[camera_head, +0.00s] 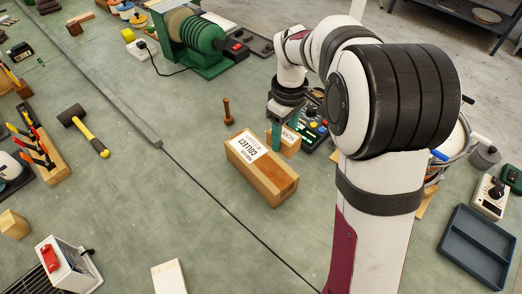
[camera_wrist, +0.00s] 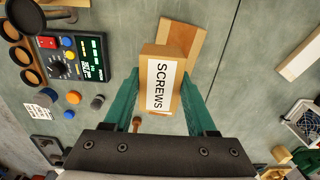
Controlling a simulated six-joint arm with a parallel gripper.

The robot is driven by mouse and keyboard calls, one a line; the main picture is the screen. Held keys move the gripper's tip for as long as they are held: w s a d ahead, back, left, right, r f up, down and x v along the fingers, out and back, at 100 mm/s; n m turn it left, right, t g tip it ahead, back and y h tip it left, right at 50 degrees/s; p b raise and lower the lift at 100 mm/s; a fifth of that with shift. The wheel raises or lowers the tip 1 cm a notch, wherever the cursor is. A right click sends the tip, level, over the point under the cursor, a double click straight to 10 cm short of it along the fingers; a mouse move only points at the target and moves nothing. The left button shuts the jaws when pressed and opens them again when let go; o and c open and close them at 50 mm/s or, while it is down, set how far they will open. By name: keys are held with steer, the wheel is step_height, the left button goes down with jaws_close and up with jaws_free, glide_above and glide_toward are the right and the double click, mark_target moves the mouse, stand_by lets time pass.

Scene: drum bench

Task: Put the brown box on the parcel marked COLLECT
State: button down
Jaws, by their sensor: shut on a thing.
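The parcel marked COLLECT (camera_head: 277,181) is a long light-wood-coloured block with a white label, lying on the bench. My gripper (camera_head: 275,133) has teal fingers and is shut on the brown box (camera_head: 291,147), just behind and right of the parcel. In the wrist view the box (camera_wrist: 176,88) sits between both fingers (camera_wrist: 160,92), its white label reading SCREWS. A part of the parcel (camera_wrist: 183,35) shows beyond it, partly covered by the box. I cannot tell whether the box touches the bench or the parcel.
A wooden peg (camera_head: 227,112) stands left of the gripper. A control panel (camera_head: 313,130) with coloured knobs lies close to the right, partly behind my arm. A green machine (camera_head: 200,45) stands at the back, and a mallet (camera_head: 84,130) lies left.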

steer(key=a+f, duration=0.1)
steer(key=w+a+f, duration=0.1)
steer(key=a, duration=0.1)
steer(key=w+a+f, duration=0.1)
steer(key=a, duration=0.1)
steer(key=shift+a+f, duration=0.15)
steer(key=shift+f, duration=0.1)
step_height(320, 180, down, 4)
steer(key=shift+a+f, duration=0.1)
steer(key=shift+a, duration=0.05)
steer(key=shift+f, duration=0.1)
steer(key=shift+c, duration=1)
jaws_free()
